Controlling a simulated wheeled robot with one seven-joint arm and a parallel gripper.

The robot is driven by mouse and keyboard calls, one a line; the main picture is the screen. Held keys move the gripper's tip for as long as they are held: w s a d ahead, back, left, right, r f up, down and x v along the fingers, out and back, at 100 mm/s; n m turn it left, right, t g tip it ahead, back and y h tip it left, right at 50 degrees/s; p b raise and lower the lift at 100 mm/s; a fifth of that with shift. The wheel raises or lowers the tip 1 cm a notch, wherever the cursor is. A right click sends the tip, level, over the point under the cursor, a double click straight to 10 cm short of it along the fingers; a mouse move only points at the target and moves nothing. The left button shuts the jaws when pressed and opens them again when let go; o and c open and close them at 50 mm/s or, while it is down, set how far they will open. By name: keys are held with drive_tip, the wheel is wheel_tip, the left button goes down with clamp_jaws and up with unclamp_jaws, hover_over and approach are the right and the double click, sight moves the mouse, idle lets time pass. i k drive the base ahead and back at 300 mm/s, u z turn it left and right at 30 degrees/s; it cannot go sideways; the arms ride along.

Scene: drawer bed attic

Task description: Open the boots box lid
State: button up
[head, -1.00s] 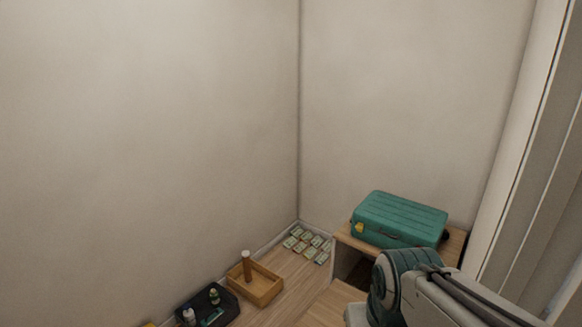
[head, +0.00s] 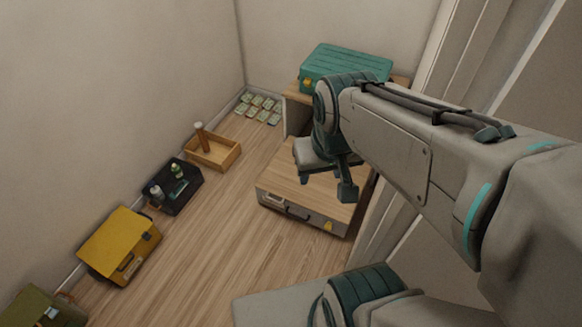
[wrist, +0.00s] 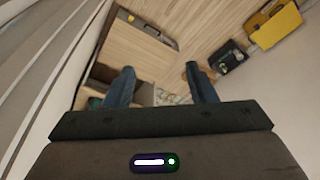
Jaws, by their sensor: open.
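A closed low box (head: 290,188) with a wooden top stands on the floor below my arm. Its grey front has a label, a dark handle and a yellow latch. A yellow box (head: 112,243) with a closed lid stands by the left wall, and an olive box (head: 45,308) is cut off at the lower left. I cannot tell which one is the boots box. My gripper (head: 326,184) is open and empty, over the wooden-topped box in the head view. In the wrist view its fingers (wrist: 160,72) are spread apart, with the wooden-topped box (wrist: 140,50) beyond them.
A teal suitcase (head: 345,65) lies on a wooden stand (head: 296,96) in the corner. A black tray (head: 180,203) with bottles, a wooden tray (head: 228,160) and several small cards (head: 258,108) line the left wall. The floor (head: 205,265) in the middle is clear.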

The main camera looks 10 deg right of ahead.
sight(281, 179)
drive_tip(key=u, duration=2.05)
drive_tip(key=i, duration=1.05)
drive_tip(key=z, duration=2.25)
